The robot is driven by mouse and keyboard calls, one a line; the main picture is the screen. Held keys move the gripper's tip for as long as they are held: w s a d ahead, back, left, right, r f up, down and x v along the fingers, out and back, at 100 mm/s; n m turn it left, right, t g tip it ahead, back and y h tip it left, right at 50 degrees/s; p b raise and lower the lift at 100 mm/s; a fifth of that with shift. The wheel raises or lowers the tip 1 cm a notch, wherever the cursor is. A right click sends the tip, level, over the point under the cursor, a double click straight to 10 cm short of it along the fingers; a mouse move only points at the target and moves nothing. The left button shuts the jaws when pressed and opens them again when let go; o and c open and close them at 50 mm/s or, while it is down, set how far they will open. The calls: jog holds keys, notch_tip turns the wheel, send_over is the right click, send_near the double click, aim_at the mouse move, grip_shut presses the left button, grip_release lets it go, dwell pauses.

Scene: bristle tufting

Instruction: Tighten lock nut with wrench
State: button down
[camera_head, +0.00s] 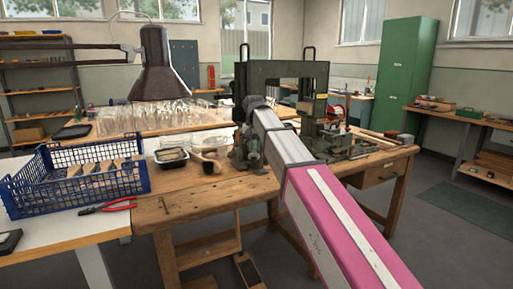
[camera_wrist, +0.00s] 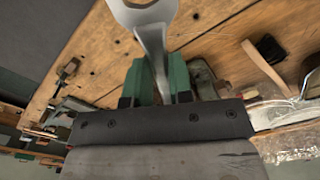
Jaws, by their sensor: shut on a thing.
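In the wrist view, a grey metal wrench (camera_wrist: 152,38) extends up from between the green fingers of my gripper (camera_wrist: 159,80). My gripper is shut on its shaft. The wrench's curved end lies at the top edge, partly cut off, above the wooden bench top. In the head view, my arm reaches to the dark green tufting machine (camera_head: 308,72) on the bench and hides the gripper and wrench. I cannot make out the lock nut in either view.
The wooden workbench (camera_head: 185,203) holds a black tray (camera_head: 172,156) and a wooden-handled tool (camera_head: 208,162). Left stand a blue crate (camera_head: 110,190) with wooden pieces, red-handled pliers (camera_head: 108,208) and a dark lamp (camera_head: 155,75). The bench's front left area is mostly clear.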

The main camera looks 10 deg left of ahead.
jog(key=shift+a, duration=0.25)
jog(key=shift+s+a+m, duration=0.1)
jog(key=shift+a+m, duration=0.5)
jog(key=shift+m, duration=0.2)
jog(key=shift+d, duration=0.1)
jog(key=shift+d+n, duration=0.7)
jog(key=shift+r, duration=0.2)
jog(key=shift+r, duration=2.85)
